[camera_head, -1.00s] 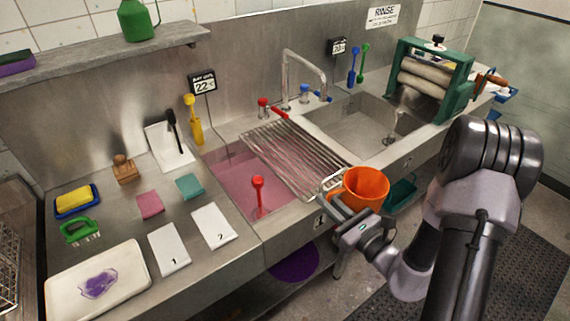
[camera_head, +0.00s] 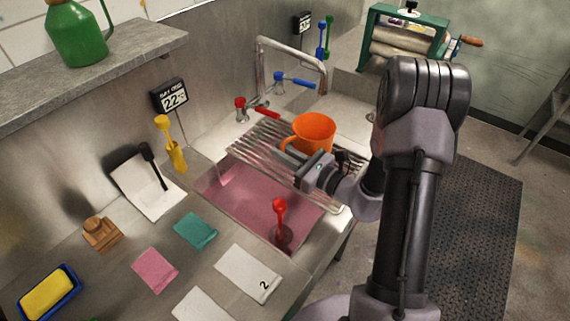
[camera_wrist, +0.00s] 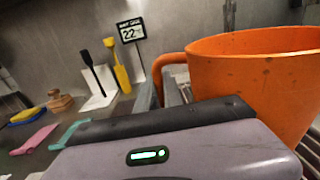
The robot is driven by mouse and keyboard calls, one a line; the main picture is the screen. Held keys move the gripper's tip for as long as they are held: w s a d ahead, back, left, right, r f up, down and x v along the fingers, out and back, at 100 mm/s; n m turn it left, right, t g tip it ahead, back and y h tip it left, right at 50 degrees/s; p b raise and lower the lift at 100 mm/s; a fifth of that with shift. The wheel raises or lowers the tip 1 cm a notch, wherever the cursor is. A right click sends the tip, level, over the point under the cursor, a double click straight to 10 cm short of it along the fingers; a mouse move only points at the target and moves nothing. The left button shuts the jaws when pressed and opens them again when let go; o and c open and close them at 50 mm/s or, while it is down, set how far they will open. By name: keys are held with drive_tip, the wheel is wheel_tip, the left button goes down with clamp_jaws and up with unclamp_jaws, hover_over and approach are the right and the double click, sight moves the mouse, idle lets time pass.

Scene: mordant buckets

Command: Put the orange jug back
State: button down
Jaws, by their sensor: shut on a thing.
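The orange jug (camera_head: 315,130) is upright over the wire draining rack (camera_head: 262,152) that spans the sinks. I cannot tell whether its base touches the rack. My gripper (camera_head: 292,154) is shut on the jug at its near left side, where the handle is. In the wrist view the jug (camera_wrist: 258,75) fills the right side, with its handle (camera_wrist: 165,72) toward the left. The gripper's fingertips are mostly hidden there behind the gripper body.
Pink liquid fills the left basin (camera_head: 250,195), with a red tool (camera_head: 279,208) standing in it. A tap (camera_head: 290,45) with a red lever (camera_head: 258,110) and a blue lever (camera_head: 295,80) rises behind the rack. A green can (camera_head: 78,35) stands on the shelf.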

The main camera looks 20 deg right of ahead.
wheel_tip(320, 180, down, 4)
drive_tip(key=shift+b, duration=0.7)
drive_tip(key=shift+r, duration=0.15)
drive_tip(key=shift+a, duration=0.1)
drive_tip(key=c, duration=1.5)
unclamp_jaws()
drive_tip(key=shift+f, duration=0.2)
drive_tip(key=shift+r, duration=0.15)
